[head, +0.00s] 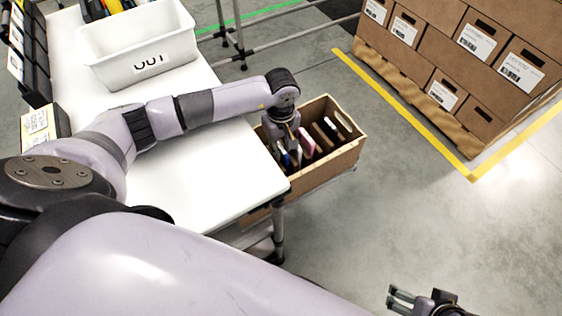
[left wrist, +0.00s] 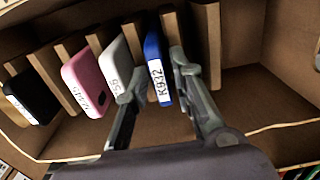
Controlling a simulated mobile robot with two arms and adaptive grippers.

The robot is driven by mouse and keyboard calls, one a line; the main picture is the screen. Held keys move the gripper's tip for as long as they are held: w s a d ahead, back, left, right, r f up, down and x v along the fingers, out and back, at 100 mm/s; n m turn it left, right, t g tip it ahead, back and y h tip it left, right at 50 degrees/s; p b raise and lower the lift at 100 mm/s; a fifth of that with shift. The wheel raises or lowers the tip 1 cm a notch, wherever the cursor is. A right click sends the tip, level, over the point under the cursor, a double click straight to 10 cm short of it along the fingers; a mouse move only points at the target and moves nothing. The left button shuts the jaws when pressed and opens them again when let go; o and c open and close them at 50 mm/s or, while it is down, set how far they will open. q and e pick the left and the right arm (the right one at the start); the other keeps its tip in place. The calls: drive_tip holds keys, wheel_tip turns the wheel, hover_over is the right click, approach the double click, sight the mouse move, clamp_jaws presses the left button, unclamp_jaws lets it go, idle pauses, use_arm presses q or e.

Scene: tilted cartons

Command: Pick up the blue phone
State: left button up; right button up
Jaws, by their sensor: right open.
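The blue phone (left wrist: 157,66), with a white K932 label, stands on edge in a slot of an open brown carton (head: 345,165). My left gripper (left wrist: 158,72) reaches down into the carton, with one fingertip on each side of the blue phone. The fingertips are very close to it; whether they touch it is not clear. In the head view the left gripper (head: 287,148) hides part of the carton's contents. My right gripper (head: 397,298) is open and empty at the bottom edge of the head view, over the floor.
In the left wrist view a silver phone (left wrist: 114,67), a pink phone (left wrist: 85,84) and a black phone (left wrist: 36,98) stand left of the blue one, between cardboard dividers. A white table (head: 190,180) carries a white OUT bin (head: 140,62). Stacked boxes (head: 470,60) stand at the back right.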

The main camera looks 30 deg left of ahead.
use_arm(q)
drive_tip(key=shift+f, duration=0.35)
drive_tip(key=shift+c, duration=0.2)
clamp_jaws()
drive_tip(key=shift+r, duration=0.15)
